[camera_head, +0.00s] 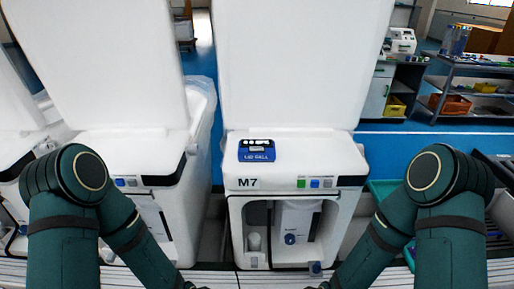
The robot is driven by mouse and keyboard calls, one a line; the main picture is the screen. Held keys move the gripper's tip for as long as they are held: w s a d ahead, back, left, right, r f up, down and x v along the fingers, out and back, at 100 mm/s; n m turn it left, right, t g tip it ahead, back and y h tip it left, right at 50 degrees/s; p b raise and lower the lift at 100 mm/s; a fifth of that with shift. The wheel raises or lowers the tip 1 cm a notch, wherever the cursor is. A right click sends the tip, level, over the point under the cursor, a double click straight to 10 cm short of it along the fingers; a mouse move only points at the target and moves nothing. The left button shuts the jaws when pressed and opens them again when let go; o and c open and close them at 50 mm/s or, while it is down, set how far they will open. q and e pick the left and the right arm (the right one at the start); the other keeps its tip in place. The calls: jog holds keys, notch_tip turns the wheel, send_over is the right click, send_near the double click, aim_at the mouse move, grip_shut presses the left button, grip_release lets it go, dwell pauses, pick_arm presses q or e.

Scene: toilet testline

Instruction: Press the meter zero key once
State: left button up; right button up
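A white unit marked M7 (258,170) stands in the middle, with its lid raised behind it. Its front strip carries a green button (301,183), a blue button (314,183) and a grey button (327,183) under lettering too small to read. A blue panel (257,150) with a small display sits on its top. I cannot tell which key is the meter zero key, or whether it shows. My two arms reach down toward the bottom centre; both grippers are out of the picture.
A second white unit (138,160) with its lid up stands to the left. M7's open front bay holds a white box with a blue knob (290,239). A green bin (382,190) is partly hidden at M7's right. Shelves (470,85) with bins stand far right.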

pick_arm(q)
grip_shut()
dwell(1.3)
